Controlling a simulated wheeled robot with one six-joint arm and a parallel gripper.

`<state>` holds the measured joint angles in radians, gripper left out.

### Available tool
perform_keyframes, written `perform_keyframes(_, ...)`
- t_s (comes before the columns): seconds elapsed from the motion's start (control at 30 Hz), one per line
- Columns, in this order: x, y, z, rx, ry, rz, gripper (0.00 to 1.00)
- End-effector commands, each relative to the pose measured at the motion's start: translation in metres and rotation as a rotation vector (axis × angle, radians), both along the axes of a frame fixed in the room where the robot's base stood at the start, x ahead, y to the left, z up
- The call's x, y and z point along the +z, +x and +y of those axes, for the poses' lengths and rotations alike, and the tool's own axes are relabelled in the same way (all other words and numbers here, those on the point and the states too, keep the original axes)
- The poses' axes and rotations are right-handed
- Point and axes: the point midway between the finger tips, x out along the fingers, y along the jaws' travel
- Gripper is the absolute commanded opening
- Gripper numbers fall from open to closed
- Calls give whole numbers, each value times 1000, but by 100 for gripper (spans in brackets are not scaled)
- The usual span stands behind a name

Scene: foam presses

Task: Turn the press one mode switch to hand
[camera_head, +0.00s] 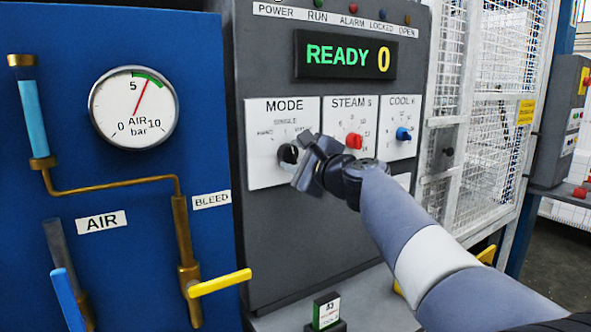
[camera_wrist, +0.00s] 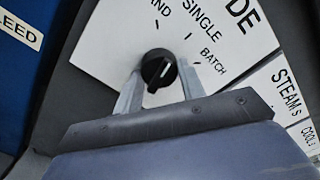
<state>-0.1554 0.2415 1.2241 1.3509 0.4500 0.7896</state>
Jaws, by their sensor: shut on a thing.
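The mode switch is a black round knob (camera_head: 287,153) on the white MODE plate (camera_head: 264,178), upper left of the press panel. It also shows in the wrist view (camera_wrist: 157,67). The plate in the wrist view carries the labels HAND (partly cut off), SINGLE and BATCH, each with a tick. The white line on the knob points up and right, roughly toward the SINGLE tick. My gripper (camera_head: 298,158) is at the knob, with one finger on each side; in the wrist view the fingers (camera_wrist: 158,80) are shut on it.
Right of MODE are a STEAM plate with a red knob (camera_head: 354,141) and a COOL plate with a blue knob (camera_head: 403,134). The display (camera_head: 345,57) above reads READY 0. A blue AIR panel with a gauge (camera_head: 133,107) and yellow BLEED lever (camera_head: 220,283) stands left.

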Motion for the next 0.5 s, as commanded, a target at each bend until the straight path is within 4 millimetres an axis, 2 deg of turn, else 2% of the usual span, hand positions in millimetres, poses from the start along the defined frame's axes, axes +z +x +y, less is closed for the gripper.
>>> perform_keyframes(0.5, -2, 0, 0, 1, -348, -235, 15)
